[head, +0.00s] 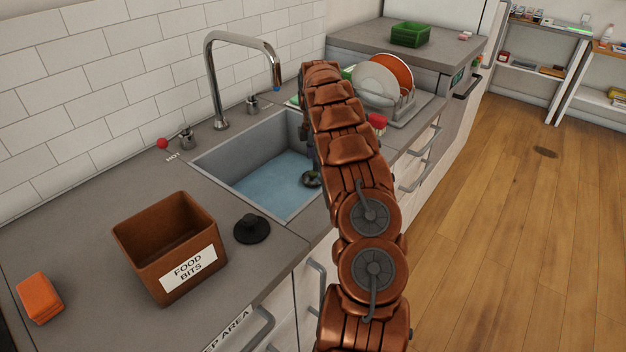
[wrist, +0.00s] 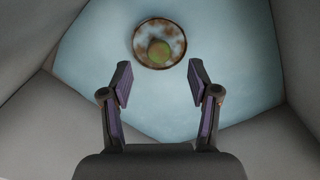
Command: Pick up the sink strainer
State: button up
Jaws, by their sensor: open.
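The sink strainer (wrist: 141,50) shows in the wrist view as a small round dish with a mottled brown and pale surface. A yellow-green lump sits at its middle. It lies on the blue-tinted sink floor, just beyond my fingertips. In the head view a dark round thing with some green, seemingly the strainer (head: 312,180), shows at the right of the sink, partly hidden by my arm. My gripper (wrist: 159,82) is open and empty, with its two fingers pointing towards the strainer and apart from it. My arm hides the gripper in the head view.
Grey sink walls (head: 240,193) close in around my gripper. A chrome faucet (head: 212,80) stands behind the sink. On the counter are a black stopper-like disc (head: 252,230), a brown FOOD BITS bin (head: 160,262) and an orange block (head: 39,298). A dish rack (head: 405,112) stands beyond.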

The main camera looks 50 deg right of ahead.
aim_at(313, 172)
jog(key=shift+w+a+f+p, duration=0.15)
jog(key=shift+f+p, duration=0.65)
jog(key=shift+f, duration=1.9)
grip_shut()
